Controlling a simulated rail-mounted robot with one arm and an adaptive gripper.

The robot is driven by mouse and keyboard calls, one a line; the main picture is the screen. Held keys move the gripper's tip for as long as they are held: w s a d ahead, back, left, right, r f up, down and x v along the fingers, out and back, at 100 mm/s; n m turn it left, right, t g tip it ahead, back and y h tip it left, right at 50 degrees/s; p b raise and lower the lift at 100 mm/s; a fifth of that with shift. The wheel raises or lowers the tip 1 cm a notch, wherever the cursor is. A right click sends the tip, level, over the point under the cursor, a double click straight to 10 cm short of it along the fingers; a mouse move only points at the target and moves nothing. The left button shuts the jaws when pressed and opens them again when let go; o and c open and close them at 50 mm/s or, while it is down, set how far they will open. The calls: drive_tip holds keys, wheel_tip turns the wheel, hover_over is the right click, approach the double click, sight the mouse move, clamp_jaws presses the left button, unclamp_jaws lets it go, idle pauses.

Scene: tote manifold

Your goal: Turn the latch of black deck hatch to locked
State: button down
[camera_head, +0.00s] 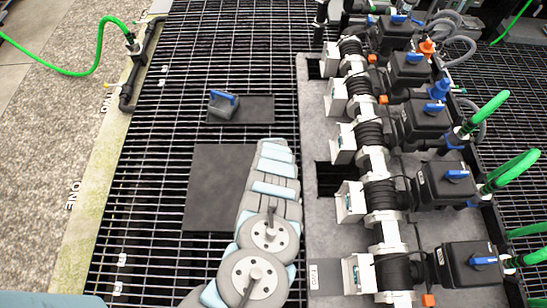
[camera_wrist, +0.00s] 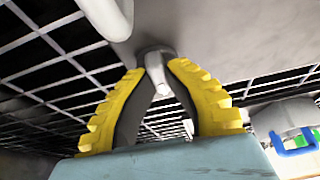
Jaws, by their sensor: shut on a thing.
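The black deck hatch (camera_head: 210,185) looks like a flat dark square panel on the grating in the head view, partly covered by my arm. In the wrist view, my gripper (camera_wrist: 157,78) has its yellow, dark-lined fingers closed around a small grey metal latch (camera_wrist: 155,58). The latch has a round base and a short stem running down between the fingers. The fingertips are close to the grey surface that bears it. My arm hides the gripper and latch in the head view, and the latch's locked or unlocked state cannot be told.
A dark box with a blue handle (camera_head: 222,104) sits on a smaller dark panel beyond the hatch. A manifold of black valve units (camera_head: 425,120) with blue handles and green hoses lines the right. Open grating (camera_head: 150,200) lies to the left. A white curved part (camera_wrist: 108,15) is near the fingers.

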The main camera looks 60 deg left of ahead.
drive_tip(key=shift+n, duration=0.3)
idle(0.5)
drive_tip(key=c, duration=1.1)
unclamp_jaws()
drive_tip(key=shift+o, duration=0.2)
drive_tip(key=shift+r, duration=0.1)
wheel_tip(320, 180, up, 10)
idle(0.7)
